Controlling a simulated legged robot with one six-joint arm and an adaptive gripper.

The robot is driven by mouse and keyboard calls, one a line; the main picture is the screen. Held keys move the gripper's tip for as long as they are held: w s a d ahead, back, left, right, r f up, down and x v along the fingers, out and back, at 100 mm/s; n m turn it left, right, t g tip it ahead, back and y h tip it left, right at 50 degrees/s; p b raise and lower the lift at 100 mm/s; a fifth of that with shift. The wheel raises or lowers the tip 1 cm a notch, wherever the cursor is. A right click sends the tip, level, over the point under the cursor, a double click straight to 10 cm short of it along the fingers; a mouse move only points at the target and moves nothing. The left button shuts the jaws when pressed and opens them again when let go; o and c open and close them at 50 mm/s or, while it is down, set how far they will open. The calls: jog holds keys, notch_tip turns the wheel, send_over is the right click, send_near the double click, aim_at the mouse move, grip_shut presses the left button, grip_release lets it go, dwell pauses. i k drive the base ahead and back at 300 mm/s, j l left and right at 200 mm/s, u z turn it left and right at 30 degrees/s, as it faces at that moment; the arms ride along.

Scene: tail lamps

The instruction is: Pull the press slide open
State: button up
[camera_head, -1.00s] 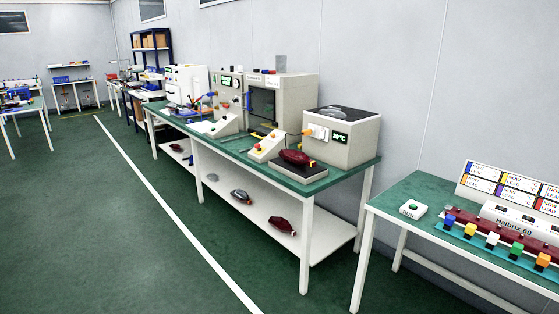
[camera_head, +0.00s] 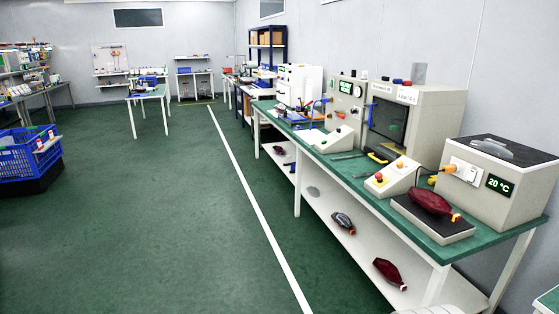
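A beige press-like machine (camera_head: 425,118) with a dark window in front stands on the long green-topped bench at the right. A yellow handle-like part (camera_head: 377,157) lies low in front of it, near the bench's front edge; it may belong to the slide. How far the slide is out I cannot tell at this size. A sloped control box (camera_head: 393,178) with red and yellow buttons stands in front of the machine. My gripper is not in view.
A grey box with a 20 °C display (camera_head: 500,182) and a dark red lamp (camera_head: 431,201) on a pad stand at the bench's near end. More lamps lie on the lower shelf (camera_head: 322,206). A blue crate (camera_head: 25,154) is at left. The green floor (camera_head: 150,220) between is clear.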

aim_at(376, 155)
jog(key=i, duration=0.7)
jog(key=i+j+z, duration=0.15)
jog(key=i, duration=0.6)
jog(key=i+l+z, duration=0.1)
jog(key=i+z, duration=0.85)
jog(key=i+j+z, duration=0.25)
jog(key=i+z, duration=0.2)
jog(key=i+j+z, duration=0.15)
jog(key=i+z, duration=0.2)
